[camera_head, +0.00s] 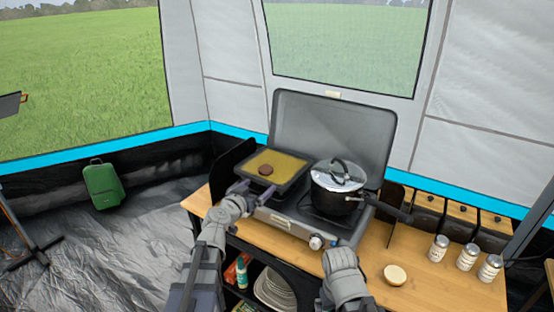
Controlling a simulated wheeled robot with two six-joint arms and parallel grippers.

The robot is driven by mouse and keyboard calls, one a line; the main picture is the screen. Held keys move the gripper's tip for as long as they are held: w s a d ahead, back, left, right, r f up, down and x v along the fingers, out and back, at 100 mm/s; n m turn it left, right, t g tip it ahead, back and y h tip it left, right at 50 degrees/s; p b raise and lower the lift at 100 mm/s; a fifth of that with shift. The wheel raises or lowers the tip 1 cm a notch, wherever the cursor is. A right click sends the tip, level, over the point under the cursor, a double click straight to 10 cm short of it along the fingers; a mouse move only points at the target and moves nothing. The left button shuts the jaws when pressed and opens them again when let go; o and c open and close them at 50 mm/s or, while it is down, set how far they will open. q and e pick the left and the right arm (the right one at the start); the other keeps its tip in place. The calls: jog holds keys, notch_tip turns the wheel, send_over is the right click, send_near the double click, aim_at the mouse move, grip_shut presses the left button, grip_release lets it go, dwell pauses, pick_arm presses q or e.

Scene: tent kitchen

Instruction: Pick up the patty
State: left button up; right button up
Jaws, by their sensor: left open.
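The patty (265,170) is a small dark brown disc. It lies in the square dark pan (297,179) with a yellowish inner surface, on the left side of the stove. My left gripper (253,190) is open at the near edge of the pan, just short of the patty and apart from it in the picture. Its fingers overlap the pan's near rim, and I cannot tell whether they touch it. My right arm (345,280) shows at the bottom, but its gripper fingers do not show.
A lidded pot (338,187) stands on the stove (286,221), right of the pan; its handle points right. The raised stove lid (335,125) stands behind. A bun piece (395,274) and three shakers (438,248) are on the wooden counter (422,286) at right. Plates (275,288) sit below.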

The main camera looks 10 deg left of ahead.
aim_at(263, 172)
pick_arm(q)
jog(key=shift+w+a+r+t+y, duration=0.15)
jog(key=shift+w+a+r+y, duration=0.15)
jog(key=shift+w+a, duration=0.15)
jog(key=shift+w+a+r+t+y, duration=0.2)
jog(key=shift+w+a+r, duration=0.1)
jog(key=shift+a, duration=0.25)
jog(key=shift+b+x, duration=0.7)
jog(key=shift+x, duration=3.2)
jog(key=shift+s+d+f, duration=0.1)
jog(key=shift+d+f, duration=0.1)
pick_arm(e)
jog(key=shift+w+f, duration=0.3)
jog(key=shift+f, duration=0.3)
pick_arm(q)
jog(key=shift+c, duration=0.2)
jog(key=c, duration=1.3)
jog(key=shift+c, duration=0.2)
notch_tip(263, 172, up, 10)
jog(key=p, duration=1)
pick_arm(e)
notch_tip(263, 172, up, 10)
